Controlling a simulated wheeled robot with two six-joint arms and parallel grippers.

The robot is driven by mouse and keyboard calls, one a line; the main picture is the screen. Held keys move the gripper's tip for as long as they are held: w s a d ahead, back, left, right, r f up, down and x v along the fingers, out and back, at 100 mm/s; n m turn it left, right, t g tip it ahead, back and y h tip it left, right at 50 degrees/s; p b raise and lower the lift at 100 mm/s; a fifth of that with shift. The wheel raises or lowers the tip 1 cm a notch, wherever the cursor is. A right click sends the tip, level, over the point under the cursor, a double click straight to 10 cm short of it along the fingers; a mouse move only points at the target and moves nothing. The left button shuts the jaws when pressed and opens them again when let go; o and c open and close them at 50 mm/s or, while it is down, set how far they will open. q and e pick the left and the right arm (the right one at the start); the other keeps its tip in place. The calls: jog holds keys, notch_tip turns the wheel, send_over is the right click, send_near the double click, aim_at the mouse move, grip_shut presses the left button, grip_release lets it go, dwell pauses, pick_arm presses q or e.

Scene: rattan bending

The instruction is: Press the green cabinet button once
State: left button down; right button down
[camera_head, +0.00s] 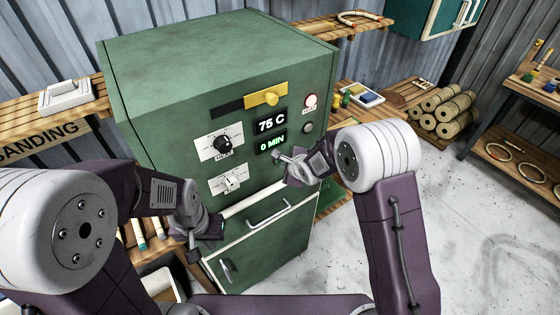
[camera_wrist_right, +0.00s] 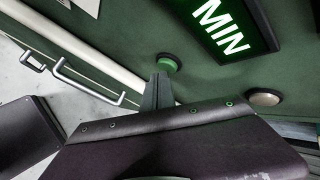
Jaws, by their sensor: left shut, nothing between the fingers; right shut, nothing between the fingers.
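The green cabinet (camera_head: 200,75) stands in the middle of the head view, with displays reading "75 C" and "0 MIN" on its front. The green button (camera_wrist_right: 168,62) shows in the right wrist view, below the lit "MIN" display. In the head view my right gripper hides it. My right gripper (camera_head: 283,157) is shut and empty close to the cabinet front. Its fingertips (camera_wrist_right: 160,78) are right at the green button; I cannot tell whether they touch it. My left gripper (camera_head: 196,252) is shut and empty, low near the cabinet's left front edge.
Wooden shelves (camera_head: 35,108) flank the cabinet.

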jog(key=shift+w+a, duration=0.15)
jog(key=shift+w, duration=0.15)
jog(key=shift+s, duration=0.1)
dwell(0.5)
jog(key=shift+s+d+p, duration=0.35)
jog(key=shift+s+d, duration=0.1)
jog(key=shift+s, duration=0.15)
jog(key=s+d, duration=0.2)
jog(key=s, duration=0.2)
jog(key=shift+s+d, duration=0.1)
jog(key=shift+d, duration=0.3)
dwell(0.5)
